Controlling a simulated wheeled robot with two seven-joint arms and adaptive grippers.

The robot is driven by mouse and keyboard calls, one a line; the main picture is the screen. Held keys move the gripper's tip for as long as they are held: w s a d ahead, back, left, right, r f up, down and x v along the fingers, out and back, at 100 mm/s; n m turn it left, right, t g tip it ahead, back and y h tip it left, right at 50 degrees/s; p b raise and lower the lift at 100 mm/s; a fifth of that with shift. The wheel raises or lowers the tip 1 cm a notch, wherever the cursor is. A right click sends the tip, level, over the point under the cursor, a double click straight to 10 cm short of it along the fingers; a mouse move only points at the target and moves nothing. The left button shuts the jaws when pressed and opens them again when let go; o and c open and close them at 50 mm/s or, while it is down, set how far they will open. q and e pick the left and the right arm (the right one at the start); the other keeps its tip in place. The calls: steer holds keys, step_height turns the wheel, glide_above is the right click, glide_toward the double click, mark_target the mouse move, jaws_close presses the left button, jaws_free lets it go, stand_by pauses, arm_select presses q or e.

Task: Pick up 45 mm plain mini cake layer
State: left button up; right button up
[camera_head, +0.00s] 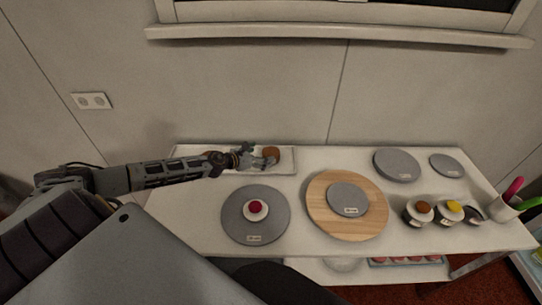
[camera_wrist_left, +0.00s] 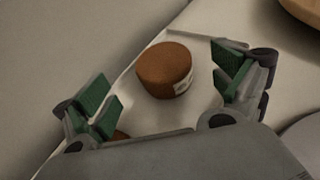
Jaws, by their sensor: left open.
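A small brown round cake layer (camera_head: 271,152) sits on a long white tray (camera_head: 289,167) at the back of the table. In the left wrist view the brown cake layer (camera_wrist_left: 166,70) has a pale label on its side and lies between and beyond the fingertips. My left gripper (camera_head: 262,158) is open, with its green-padded fingers (camera_wrist_left: 170,92) spread to either side of the cake and nothing held. My right gripper is out of view.
A grey turntable (camera_head: 235,222) holds a small white piece with a red top (camera_head: 256,208). A wooden board (camera_head: 321,222) carries a grey disc (camera_head: 346,197). Grey discs (camera_head: 398,164) and topped jars (camera_head: 419,211) stand at right. The wall (camera_head: 250,95) rises close behind the tray.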

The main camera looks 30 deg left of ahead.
mark_target(268, 153)
arm_select(q)
steer(key=shift+w+d+f, duration=0.2)
steer(key=shift+w+d, duration=0.1)
steer(key=shift+w, duration=0.2)
steer(key=shift+p+x, duration=0.45)
steer(key=shift+x, duration=0.45)
steer(key=shift+w+d+f, duration=0.1)
steer(key=shift+w+f, duration=0.15)
steer(key=shift+w, duration=0.15)
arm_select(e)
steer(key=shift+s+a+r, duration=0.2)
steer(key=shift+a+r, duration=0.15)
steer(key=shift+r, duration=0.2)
arm_select(q)
steer(key=c, duration=1.1)
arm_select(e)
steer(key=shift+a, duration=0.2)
